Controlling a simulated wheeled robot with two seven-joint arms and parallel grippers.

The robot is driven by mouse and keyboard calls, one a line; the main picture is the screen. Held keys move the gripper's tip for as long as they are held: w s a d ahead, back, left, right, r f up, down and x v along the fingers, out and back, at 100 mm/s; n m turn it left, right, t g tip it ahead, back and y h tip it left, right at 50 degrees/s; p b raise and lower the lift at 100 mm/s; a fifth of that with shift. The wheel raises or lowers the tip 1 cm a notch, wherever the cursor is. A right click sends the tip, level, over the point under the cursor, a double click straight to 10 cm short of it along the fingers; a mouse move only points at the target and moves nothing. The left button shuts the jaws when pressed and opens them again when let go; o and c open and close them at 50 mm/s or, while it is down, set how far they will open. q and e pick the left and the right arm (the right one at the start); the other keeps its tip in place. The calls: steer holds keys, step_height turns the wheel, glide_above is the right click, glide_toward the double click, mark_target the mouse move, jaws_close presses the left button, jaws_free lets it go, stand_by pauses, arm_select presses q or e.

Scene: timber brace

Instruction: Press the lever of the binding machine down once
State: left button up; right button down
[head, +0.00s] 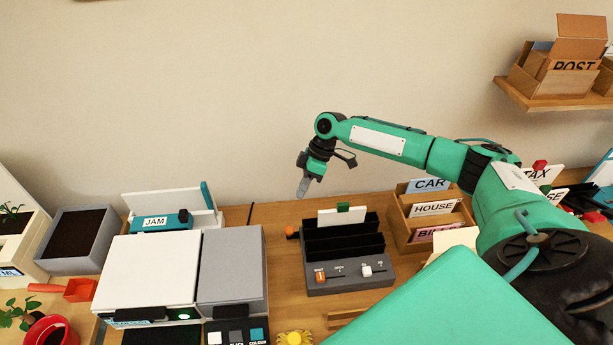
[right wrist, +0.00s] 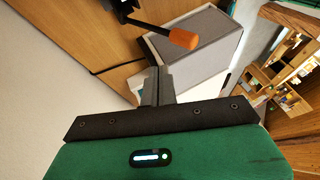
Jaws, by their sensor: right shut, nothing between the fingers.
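The binding machine (head: 348,278) is a dark grey slotted unit on the desk, with a white sheet and a green clip at its back. Its lever shows as an orange knob (head: 292,232) at its left side. In the right wrist view the lever's orange grip (right wrist: 183,39) sits on a black rod, beyond my fingertips. My right gripper (head: 302,190) is shut and empty, pointing down above and behind the lever, with a visible gap. Its closed fingers also show in the right wrist view (right wrist: 155,85). My left gripper is not in view.
A wooden card sorter (head: 430,220) stands to the right. The wall is close behind. A shelf with boxes (head: 540,98) hangs at upper right.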

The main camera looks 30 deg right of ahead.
mark_target(292, 233)
steer(key=s+a+f+p, duration=0.2)
steer(key=a+f+p, duration=0.1)
steer(key=a+f, duration=0.1)
steer(key=shift+s+a+f+p, duration=0.3)
steer(key=shift+s+a+f, duration=0.1)
steer(key=shift+f, duration=0.45)
steer(key=shift+s+f, duration=0.1)
